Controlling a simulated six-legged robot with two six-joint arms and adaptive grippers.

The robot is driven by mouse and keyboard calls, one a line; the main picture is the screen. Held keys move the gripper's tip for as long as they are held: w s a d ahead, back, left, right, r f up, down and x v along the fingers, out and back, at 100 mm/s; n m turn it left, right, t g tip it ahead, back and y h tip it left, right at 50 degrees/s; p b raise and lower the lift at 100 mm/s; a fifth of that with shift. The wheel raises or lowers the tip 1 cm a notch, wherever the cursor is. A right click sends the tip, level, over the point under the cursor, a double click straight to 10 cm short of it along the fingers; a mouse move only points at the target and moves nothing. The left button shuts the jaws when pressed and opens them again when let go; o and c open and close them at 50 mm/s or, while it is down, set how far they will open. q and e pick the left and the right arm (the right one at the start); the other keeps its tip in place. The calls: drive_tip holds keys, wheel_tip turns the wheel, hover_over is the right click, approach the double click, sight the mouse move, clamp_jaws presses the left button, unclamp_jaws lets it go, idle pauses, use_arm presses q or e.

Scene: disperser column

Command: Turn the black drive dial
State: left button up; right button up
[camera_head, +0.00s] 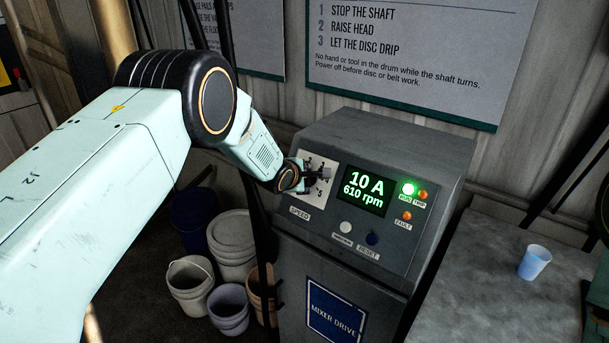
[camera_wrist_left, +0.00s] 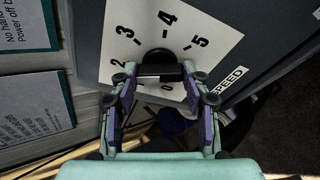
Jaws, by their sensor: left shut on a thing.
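The black drive dial (camera_wrist_left: 159,60) sits on a white scale plate (camera_wrist_left: 205,25) marked with numbers, 2, 3, 4 and 5 plain to read in the left wrist view. My left gripper (camera_wrist_left: 160,78) is shut on the dial, one finger at each side of its grip bar. In the head view my left gripper (camera_head: 308,176) is at the plate above the SPEED label and hides much of the dial. I cannot tell exactly which number the dial points to. The display (camera_head: 363,190) reads 10 A and 610 rpm. My right gripper is out of view.
The grey mixer drive cabinet (camera_head: 415,160) has a lit green RUN lamp (camera_head: 408,189), orange TRIP and FAULT lamps, a white button (camera_head: 346,227) and a dark blue RESET button (camera_head: 372,238). A blue cup (camera_head: 534,262) stands on the right surface. Several buckets stand below my left arm.

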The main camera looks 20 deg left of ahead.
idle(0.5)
use_arm(q)
drive_tip(key=o, duration=1.2)
drive_tip(key=shift+w+f, duration=0.1)
drive_tip(key=shift+w, duration=0.1)
drive_tip(key=shift+c, duration=0.2)
drive_tip(key=shift+s, duration=0.2)
drive_tip(key=shift+s+r, duration=0.1)
drive_tip(key=shift+r, duration=0.1)
drive_tip(key=d+v, duration=0.1)
drive_tip(key=v, duration=1)
drive_tip(key=shift+s+a+r, duration=0.2)
drive_tip(key=shift+s+a, duration=0.05)
drive_tip(key=shift+a, duration=0.2)
drive_tip(key=shift+w+f, duration=0.1)
